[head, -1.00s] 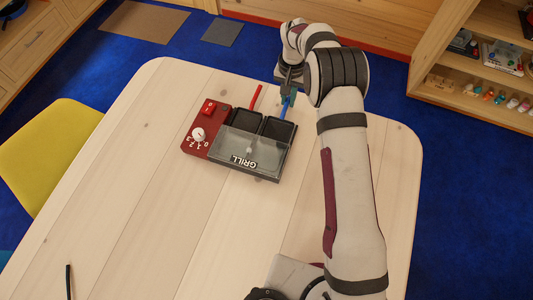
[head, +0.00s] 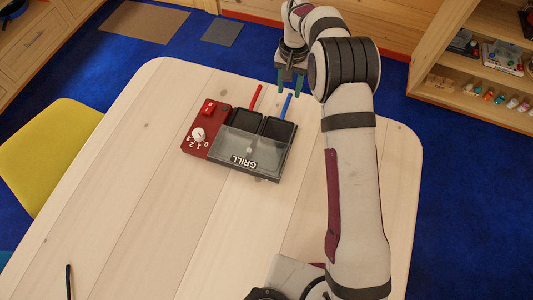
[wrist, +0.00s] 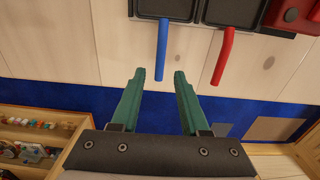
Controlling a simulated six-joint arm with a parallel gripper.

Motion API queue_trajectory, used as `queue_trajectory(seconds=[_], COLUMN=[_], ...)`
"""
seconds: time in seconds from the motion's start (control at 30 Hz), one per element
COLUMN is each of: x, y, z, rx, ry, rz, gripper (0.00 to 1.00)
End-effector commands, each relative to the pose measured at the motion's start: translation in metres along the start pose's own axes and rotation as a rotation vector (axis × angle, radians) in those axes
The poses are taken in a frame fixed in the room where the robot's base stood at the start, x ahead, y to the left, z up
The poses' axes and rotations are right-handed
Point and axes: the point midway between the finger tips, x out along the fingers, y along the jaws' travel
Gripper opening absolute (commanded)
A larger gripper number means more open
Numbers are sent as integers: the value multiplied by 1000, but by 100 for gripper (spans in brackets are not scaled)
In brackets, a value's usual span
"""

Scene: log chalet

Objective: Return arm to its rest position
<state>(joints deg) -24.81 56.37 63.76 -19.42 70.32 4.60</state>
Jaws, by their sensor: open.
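My gripper (head: 291,81) is open and empty above the far edge of the table. In the wrist view its two green fingers (wrist: 160,93) stand apart with nothing between them. The blue handle (head: 286,106) of one grill pan lies just beyond the fingertips and apart from them; it also shows in the wrist view (wrist: 162,50). My arm reaches from the near right of the table to the far side, bent at the elbow.
The grill (head: 240,158) with a red side panel, a white knob (head: 198,135) and a red-handled pan (head: 256,97) sits on the wooden table (head: 130,185). A yellow chair (head: 45,150) stands at left, shelves (head: 480,80) at right. The table's left half is mostly clear.

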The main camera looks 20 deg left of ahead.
Motion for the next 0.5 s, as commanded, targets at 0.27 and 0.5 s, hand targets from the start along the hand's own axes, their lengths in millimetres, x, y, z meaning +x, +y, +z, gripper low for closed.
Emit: queue_trajectory(seconds=[0.27, 0.5], x=[-11, -10], y=[0, 0], z=[0, 0], rx=[1, 1], ry=[-1, -1], rz=[0, 0], gripper=[45, 45])
